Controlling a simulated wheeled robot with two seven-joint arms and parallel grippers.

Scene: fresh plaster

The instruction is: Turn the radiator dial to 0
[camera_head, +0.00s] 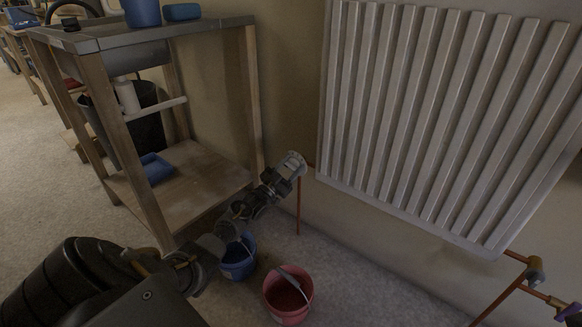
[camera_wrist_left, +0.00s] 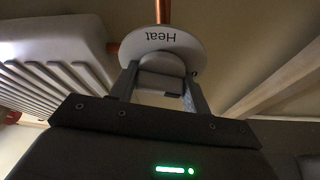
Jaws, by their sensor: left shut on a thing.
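The radiator dial (camera_head: 296,160) is a pale round knob at the lower left corner of the white ribbed radiator (camera_head: 425,110). My left gripper (camera_head: 284,174) reaches it from the lower left and is shut on it. In the left wrist view the dial (camera_wrist_left: 162,41) has a white disc with the word "Heat" upside down. The two fingers of my left gripper (camera_wrist_left: 162,84) stand on either side of its grey grip part. No number or pointer can be read. My right gripper is not in view.
A wooden workbench (camera_head: 185,185) with a lower shelf stands left of the dial. A blue bucket (camera_head: 238,268) and a red bucket (camera_head: 288,302) stand on the floor below my left arm. Copper pipes (camera_head: 299,205) run below the dial and at the radiator's lower right (camera_head: 497,302).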

